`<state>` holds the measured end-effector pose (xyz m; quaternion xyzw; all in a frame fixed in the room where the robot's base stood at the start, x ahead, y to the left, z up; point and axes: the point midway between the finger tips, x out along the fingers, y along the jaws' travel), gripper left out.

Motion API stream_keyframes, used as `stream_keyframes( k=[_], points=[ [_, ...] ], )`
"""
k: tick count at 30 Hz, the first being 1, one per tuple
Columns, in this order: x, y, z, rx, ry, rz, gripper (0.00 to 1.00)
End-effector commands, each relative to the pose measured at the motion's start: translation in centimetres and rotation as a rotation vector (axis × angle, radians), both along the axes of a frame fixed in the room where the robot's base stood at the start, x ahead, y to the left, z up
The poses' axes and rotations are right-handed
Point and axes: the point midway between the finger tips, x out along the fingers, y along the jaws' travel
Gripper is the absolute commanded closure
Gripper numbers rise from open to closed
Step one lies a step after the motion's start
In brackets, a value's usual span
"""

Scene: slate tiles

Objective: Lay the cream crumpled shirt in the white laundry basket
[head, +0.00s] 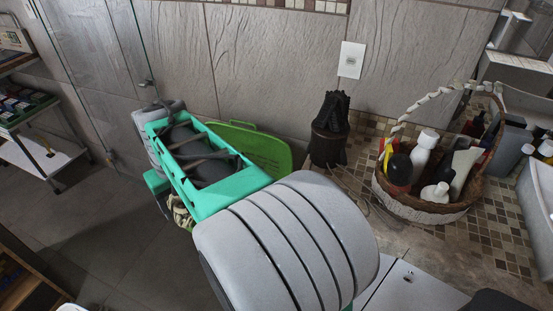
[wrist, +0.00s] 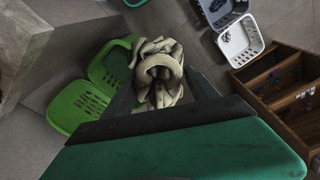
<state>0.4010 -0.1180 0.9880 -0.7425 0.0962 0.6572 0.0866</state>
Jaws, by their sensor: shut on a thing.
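The cream crumpled shirt (wrist: 158,72) is bunched between the dark fingers of my gripper (wrist: 160,92) in the wrist view. My gripper is shut on it and holds it above the floor. In the head view only a small part of the shirt (head: 181,211) shows below my green and grey arm, which hides the fingers. The white laundry basket (wrist: 244,50) stands at the upper right of the wrist view, apart from the shirt. Something dark seems to lie inside it. A white edge at the bottom left of the head view is too cut off to identify.
A grey basket (wrist: 216,10) adjoins the white one. A wooden shelf unit (wrist: 285,88) stands close to its right. Green baskets (wrist: 68,108) lie left of the shirt. A wicker basket of bottles (head: 423,208) sits on the tiled counter (head: 490,240). Grey floor (head: 75,215) is open at left.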

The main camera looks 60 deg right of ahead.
Motion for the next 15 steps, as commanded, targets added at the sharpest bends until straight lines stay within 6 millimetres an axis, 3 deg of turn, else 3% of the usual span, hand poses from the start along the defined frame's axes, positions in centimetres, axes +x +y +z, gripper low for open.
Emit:
stream_keyframes(
  k=[1,3,5,9,12,15],
  points=[
    [-1.6,-2.9,0.8,-0.001,-0.003,-0.073,0.74],
    [-4.2,-6.5,1.6,-0.001,-0.001,-0.169,0.74],
    [-6.9,-9.4,2.3,-0.002,-0.003,-0.258,0.74],
    [-14.7,-14.9,3.9,-0.003,-0.002,-0.470,0.74],
    [-20.6,-17.2,4.9,-0.004,-0.001,-0.616,0.74],
    [-25.6,-18.2,5.7,-0.006,0.001,-0.737,0.74]
  ],
)
